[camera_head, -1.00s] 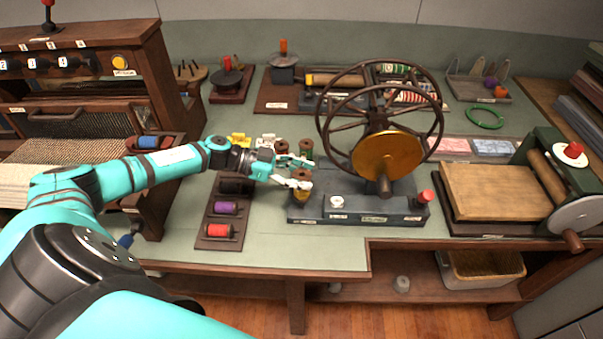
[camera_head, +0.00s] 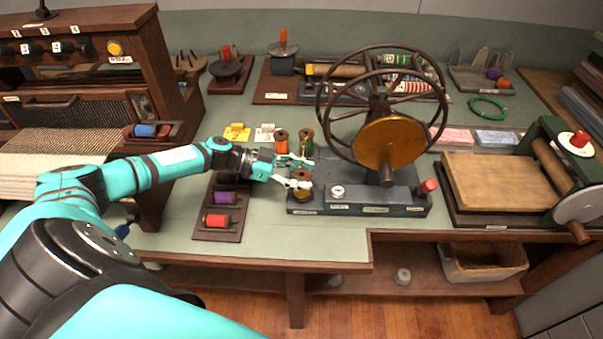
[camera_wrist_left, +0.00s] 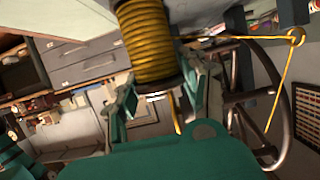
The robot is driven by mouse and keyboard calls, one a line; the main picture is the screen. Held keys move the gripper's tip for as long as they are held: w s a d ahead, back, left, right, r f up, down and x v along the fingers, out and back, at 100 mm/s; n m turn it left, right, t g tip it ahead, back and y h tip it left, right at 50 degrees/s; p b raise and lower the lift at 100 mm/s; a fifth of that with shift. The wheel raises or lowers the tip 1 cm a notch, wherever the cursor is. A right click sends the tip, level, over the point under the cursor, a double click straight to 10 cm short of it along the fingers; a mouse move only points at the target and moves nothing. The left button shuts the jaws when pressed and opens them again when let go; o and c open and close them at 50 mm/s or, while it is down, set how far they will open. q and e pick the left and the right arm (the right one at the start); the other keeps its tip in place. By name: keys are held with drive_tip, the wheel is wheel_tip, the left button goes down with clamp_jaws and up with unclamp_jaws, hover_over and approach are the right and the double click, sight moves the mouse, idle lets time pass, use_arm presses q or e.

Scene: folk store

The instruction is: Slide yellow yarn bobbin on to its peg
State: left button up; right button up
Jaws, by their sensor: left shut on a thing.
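The yellow yarn bobbin (camera_head: 303,195) has a brown top flange and sits between the fingertips of my left gripper (camera_head: 305,173), at the left end of the winder's dark base (camera_head: 390,203). In the left wrist view the bobbin (camera_wrist_left: 148,40) shows large, with wound yellow yarn and a dark flange near the fingers of my left gripper (camera_wrist_left: 163,100). A yellow strand also shows at the right there. The peg is hidden, so I cannot tell whether the bobbin is around it. My right gripper is not in view.
The spoked wheel (camera_head: 384,100) stands close to the right of my left gripper. Orange-brown and green bobbins (camera_head: 281,141) stand just behind it. A rack with purple and red bobbins (camera_head: 217,236) lies to its left. The front strip of table is clear.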

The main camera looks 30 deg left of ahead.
use_arm(q)
drive_tip(key=shift+f, duration=0.35)
drive_tip(key=o, duration=1.2)
drive_tip(key=shift+a, duration=0.1)
drive_tip(key=v, duration=1.2)
